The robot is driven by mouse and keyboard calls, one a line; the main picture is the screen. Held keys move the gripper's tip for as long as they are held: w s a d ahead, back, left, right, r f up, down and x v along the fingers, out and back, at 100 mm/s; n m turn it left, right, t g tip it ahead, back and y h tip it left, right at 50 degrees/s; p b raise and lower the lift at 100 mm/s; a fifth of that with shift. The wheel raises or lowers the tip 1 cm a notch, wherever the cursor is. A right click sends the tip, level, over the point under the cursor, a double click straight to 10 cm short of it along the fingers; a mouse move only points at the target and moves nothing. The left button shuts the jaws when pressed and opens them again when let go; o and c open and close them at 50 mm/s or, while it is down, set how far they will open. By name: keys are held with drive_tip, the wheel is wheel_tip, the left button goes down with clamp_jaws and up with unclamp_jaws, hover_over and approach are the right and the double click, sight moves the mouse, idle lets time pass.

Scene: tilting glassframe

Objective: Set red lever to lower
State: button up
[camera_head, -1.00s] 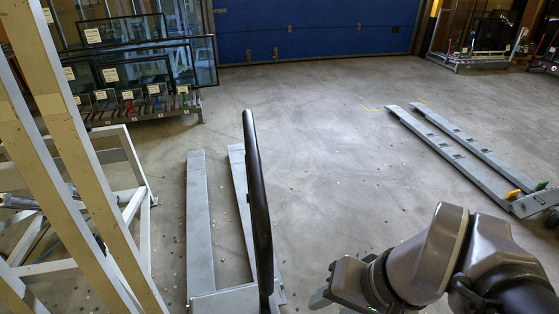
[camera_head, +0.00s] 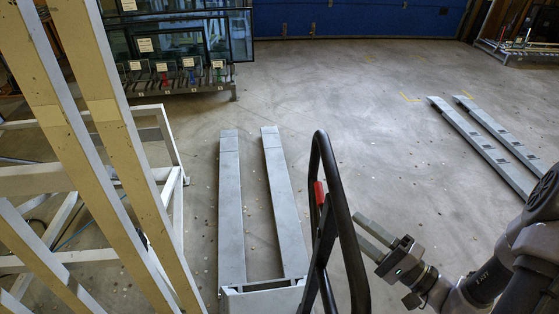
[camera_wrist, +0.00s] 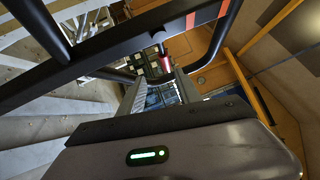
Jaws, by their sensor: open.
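The red lever (camera_head: 319,193) sits inside the black looped handle (camera_head: 357,262) of a pallet jack, near its left side. It also shows in the wrist view (camera_wrist: 166,62), close ahead of my fingertips. My gripper (camera_head: 361,229) is open and empty, to the right of the handle, with its fingers pointing left toward it. In the wrist view the two fingers of my gripper (camera_wrist: 160,78) are apart, and the lever appears just beyond the gap. I cannot tell how far the lever is from the fingertips.
The pallet jack's grey forks (camera_head: 231,205) lie on the floor beyond the handle. A beige and white frame (camera_head: 110,130) stands at left. A rack of glass panes (camera_head: 185,80) is at the back. Another pair of forks (camera_head: 480,145) lies at right. The floor between is clear.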

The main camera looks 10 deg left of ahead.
sight(321, 203)
drive_tip(key=x, duration=0.9)
drive_tip(key=r+x, duration=0.1)
drive_tip(key=x, duration=0.4)
drive_tip(key=shift+a+r+p, duration=0.15)
drive_tip(key=shift+p, duration=0.2)
clamp_jaws()
idle(0.6)
